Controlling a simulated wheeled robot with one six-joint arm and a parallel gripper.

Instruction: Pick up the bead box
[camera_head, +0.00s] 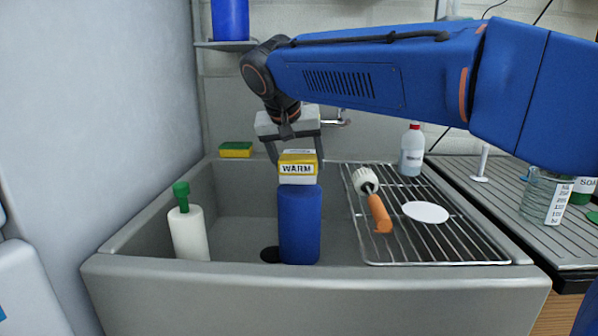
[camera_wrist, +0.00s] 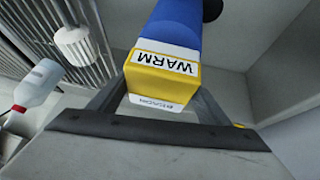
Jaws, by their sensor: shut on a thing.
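The bead box is a small yellow box (camera_head: 298,169) with a white top and a white label reading WARM. It also shows in the wrist view (camera_wrist: 160,82), where the smaller print on its white part is hard to read. My gripper (camera_head: 296,160) has one finger on each side of the box and is shut on it. The box is level, right above a blue cylinder (camera_head: 299,225) standing in the grey sink (camera_head: 235,200). I cannot tell whether box and cylinder touch.
A white bottle with a green top (camera_head: 188,225) stands in the sink at left. A yellow-green sponge (camera_head: 236,149) lies on the back rim.

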